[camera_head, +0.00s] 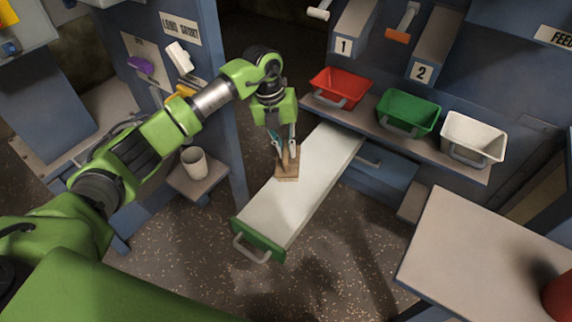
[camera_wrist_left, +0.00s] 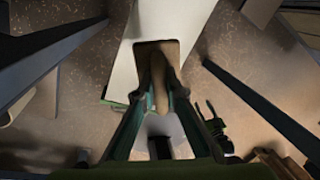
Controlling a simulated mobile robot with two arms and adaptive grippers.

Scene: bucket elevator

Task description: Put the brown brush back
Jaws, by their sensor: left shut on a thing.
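The brown brush (camera_head: 287,175) has a flat brown block at its lower end and a tan handle pointing up. My left gripper (camera_head: 285,146) is shut on the handle from above, over the white board with a green end (camera_head: 318,165). In the left wrist view the brush (camera_wrist_left: 158,52) shows between the two fingers of the left gripper (camera_wrist_left: 160,95), with the white board behind it. I cannot tell whether the brush touches the board. My right gripper is in neither view.
Red (camera_head: 341,86), green (camera_head: 407,113) and white (camera_head: 473,139) bins stand on a shelf at the right. A beige cup (camera_head: 194,163) stands on a small ledge at the left. A blue post (camera_head: 222,110) rises beside my left arm. A pale table (camera_head: 490,255) fills the lower right.

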